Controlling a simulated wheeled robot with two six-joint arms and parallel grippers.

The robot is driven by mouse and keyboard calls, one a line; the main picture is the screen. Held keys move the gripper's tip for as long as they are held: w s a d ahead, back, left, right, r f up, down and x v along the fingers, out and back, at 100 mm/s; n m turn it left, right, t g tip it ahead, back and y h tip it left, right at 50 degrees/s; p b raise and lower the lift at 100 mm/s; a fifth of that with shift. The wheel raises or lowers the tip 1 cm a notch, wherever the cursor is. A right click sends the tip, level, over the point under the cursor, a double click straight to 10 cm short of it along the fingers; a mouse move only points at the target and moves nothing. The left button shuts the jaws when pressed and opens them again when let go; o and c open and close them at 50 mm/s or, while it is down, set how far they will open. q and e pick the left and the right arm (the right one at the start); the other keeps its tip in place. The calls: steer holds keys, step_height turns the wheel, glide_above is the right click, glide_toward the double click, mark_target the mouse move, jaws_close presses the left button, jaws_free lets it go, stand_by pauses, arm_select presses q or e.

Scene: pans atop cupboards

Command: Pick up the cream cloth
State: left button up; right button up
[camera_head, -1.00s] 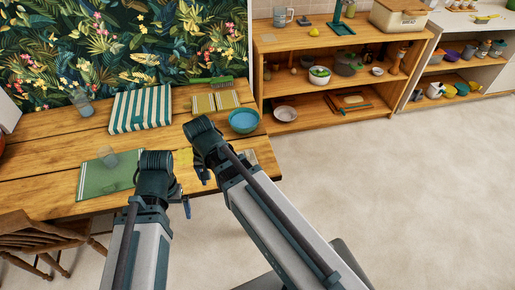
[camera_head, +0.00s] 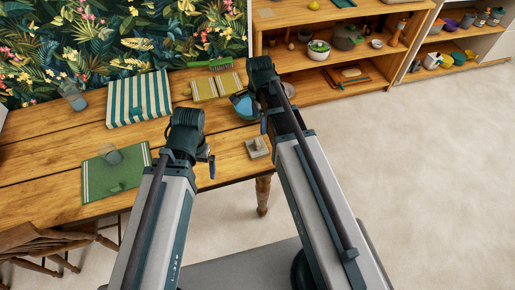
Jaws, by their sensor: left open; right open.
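A small cream-beige square (camera_head: 257,147), which looks like a folded cloth, lies near the right end of the wooden table (camera_head: 225,155). A small greyish patch shows on its top; I cannot tell what it is. My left gripper (camera_head: 208,162) is open, over the table to the left of the square and apart from it. My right gripper (camera_head: 264,120) is open, above and beyond the square in the picture, in front of the blue bowl (camera_head: 243,104). The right arm hides part of the bowl. Both grippers look empty, though their fingers are partly hidden.
A green placemat (camera_head: 100,181) with a glass (camera_head: 110,154), a striped cloth (camera_head: 155,98), a yellow striped mat (camera_head: 205,90) and a green brush (camera_head: 208,64) are on the table. A chair (camera_head: 35,243) stands at front left. A shelf (camera_head: 300,62) stands behind; the right floor is clear.

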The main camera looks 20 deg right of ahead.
steer(key=b, duration=0.6)
glide_above(257, 141)
steer(key=f, duration=0.7)
steer(key=shift+d+f, duration=0.1)
steer(key=shift+d, duration=0.2)
steer(key=f+b, duration=0.5)
steer(key=shift+s+a+f, duration=0.1)
steer(key=shift+a, duration=0.2)
jaws_close()
